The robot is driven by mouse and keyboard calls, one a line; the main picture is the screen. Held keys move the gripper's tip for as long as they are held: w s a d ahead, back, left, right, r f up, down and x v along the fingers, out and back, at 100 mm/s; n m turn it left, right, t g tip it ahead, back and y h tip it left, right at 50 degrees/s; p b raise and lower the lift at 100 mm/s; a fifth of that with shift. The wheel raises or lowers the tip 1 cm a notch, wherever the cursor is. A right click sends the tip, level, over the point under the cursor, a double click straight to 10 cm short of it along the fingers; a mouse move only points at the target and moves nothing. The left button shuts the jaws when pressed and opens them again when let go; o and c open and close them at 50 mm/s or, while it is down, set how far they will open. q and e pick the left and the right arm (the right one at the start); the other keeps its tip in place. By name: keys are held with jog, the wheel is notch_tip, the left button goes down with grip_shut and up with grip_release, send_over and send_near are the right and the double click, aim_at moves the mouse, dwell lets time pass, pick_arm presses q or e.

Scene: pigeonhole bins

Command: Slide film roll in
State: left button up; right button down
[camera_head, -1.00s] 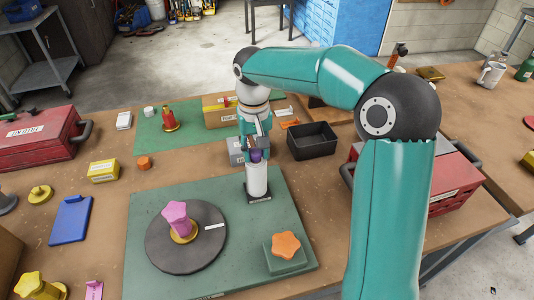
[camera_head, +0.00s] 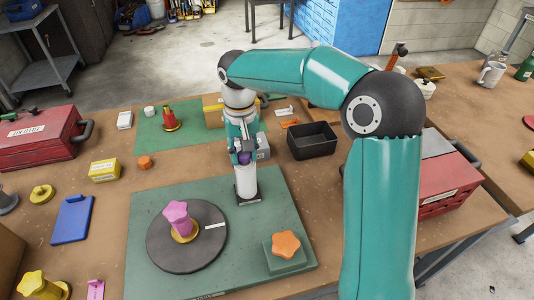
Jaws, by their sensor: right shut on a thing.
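My right gripper (camera_head: 243,155) points down, shut on a small purple piece (camera_head: 244,158) at the top of a white upright cylinder (camera_head: 245,180). The fingers partly hide the purple piece. The cylinder has a dark, labelled base (camera_head: 249,199) at the back of the large green board (camera_head: 290,215); I cannot tell whether the base touches the board. I cannot make out which thing is the film roll; no pigeonhole bins are recognisable. My left gripper is not in view.
On the board, a dark round disc (camera_head: 170,255) carries a pink star-topped piece (camera_head: 179,216), and a green block (camera_head: 286,260) carries an orange star (camera_head: 286,243). A black open tray (camera_head: 313,141) and red toolbox (camera_head: 450,175) stand to the right.

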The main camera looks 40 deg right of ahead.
jog(key=c, duration=0.9)
grip_release()
notch_tip(320, 180, up, 6)
jog(key=p, duration=0.5)
jog(key=shift+r, duration=0.1)
notch_tip(320, 180, up, 12)
jog(key=shift+f, duration=0.2)
